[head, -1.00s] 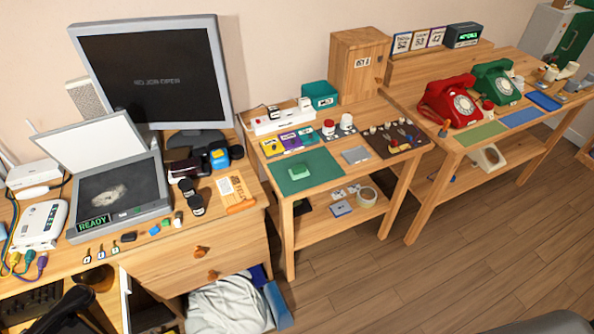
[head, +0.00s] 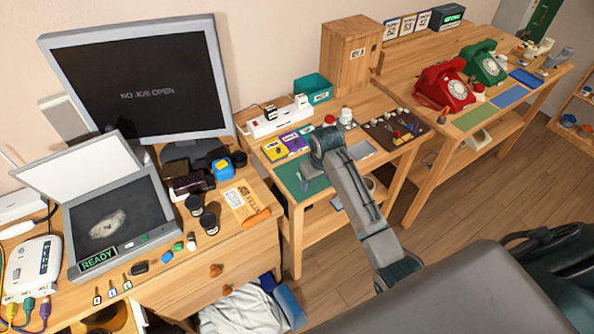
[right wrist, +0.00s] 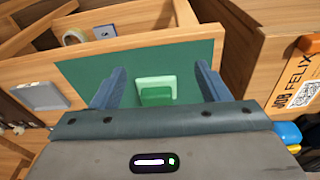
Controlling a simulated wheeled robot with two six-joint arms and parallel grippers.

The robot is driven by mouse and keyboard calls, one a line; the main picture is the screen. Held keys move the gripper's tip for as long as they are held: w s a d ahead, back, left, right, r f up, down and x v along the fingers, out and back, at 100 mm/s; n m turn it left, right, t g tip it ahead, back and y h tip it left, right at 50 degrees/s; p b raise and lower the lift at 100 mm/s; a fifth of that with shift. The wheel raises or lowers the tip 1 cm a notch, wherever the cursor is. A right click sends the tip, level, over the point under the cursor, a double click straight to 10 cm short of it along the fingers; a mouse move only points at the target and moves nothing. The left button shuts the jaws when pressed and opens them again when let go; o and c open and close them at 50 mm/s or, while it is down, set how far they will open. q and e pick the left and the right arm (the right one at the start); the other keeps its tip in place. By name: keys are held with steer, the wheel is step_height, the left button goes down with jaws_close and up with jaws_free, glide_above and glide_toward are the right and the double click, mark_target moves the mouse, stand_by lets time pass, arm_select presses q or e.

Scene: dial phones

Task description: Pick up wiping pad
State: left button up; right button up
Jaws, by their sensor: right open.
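The wiping pad, a small green block with a paler base (right wrist: 156,90), lies on a dark green mat (right wrist: 105,75) in the right wrist view. My right gripper (right wrist: 160,88) is open, with one blue-grey finger on each side of the pad and a gap on both sides. In the head view my right gripper (head: 309,176) is over the green mat (head: 289,173) and its arm hides the pad. I cannot tell the exact height of the fingertips above the mat. My left gripper is not in view.
A grey square pad (right wrist: 40,96) lies beside the mat. The wooden desk (right wrist: 265,50) with an orange-handled tool stands close on the other side. In the head view, a power strip (head: 275,121), coloured cartridges (head: 290,143) and a teal bin (head: 313,88) stand behind the mat.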

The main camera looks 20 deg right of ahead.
steer(key=w+r, duration=0.6)
steer(key=r, duration=0.1)
steer(key=f, duration=0.2)
steer(key=f+p, duration=0.1)
steer(key=f, duration=0.1)
steer(key=shift+w+d+f, duration=0.1)
steer(key=shift+w+f, duration=0.1)
steer(key=f, duration=0.1)
steer(key=f+p, duration=0.1)
steer(key=f, duration=0.1)
steer(key=f+p, duration=0.1)
steer(key=shift+w+d+f, duration=0.2)
steer(key=shift+w+f, duration=0.05)
steer(key=shift+w, duration=0.05)
steer(key=shift+f, duration=0.6)
steer(key=c, duration=0.8)
steer(key=shift+o, duration=0.2)
steer(key=shift+w+r, duration=0.1)
